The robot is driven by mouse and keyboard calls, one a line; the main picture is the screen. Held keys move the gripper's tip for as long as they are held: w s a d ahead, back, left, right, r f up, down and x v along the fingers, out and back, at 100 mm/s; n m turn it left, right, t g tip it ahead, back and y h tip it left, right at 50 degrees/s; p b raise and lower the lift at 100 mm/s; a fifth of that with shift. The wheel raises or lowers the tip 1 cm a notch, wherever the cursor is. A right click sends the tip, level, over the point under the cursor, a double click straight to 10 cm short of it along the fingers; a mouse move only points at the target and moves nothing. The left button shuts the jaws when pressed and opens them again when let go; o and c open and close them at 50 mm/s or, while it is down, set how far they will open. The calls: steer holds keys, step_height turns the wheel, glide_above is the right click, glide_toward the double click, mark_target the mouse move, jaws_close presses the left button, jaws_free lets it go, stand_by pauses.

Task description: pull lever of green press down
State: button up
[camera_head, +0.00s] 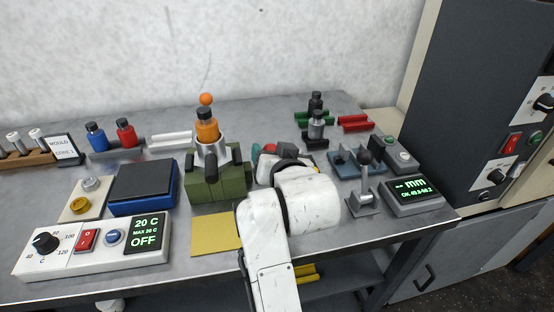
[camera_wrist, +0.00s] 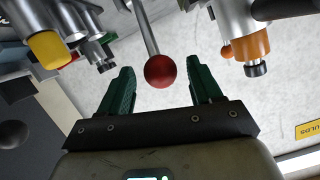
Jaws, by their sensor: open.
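The green press (camera_head: 215,183) is an olive-green block on the table, with a silver ring holding an orange bottle (camera_head: 207,127) with a black cap. In the wrist view a red ball knob (camera_wrist: 160,71) on a thin metal rod (camera_wrist: 147,28) sits between the fingers of my gripper (camera_wrist: 161,80). The green fingers are open, one on each side, with gaps to the knob. In the head view my white wrist hides most of the gripper and the rod. Where the rod joins the press is hidden.
A black-knobbed lever (camera_head: 365,160) stands right of my arm. A blue scale (camera_head: 143,187) and a control box (camera_head: 95,247) stand left. A yellow mat (camera_head: 214,234) lies in front.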

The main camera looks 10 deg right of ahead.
steer(key=v, duration=1)
steer(key=shift+s, duration=0.2)
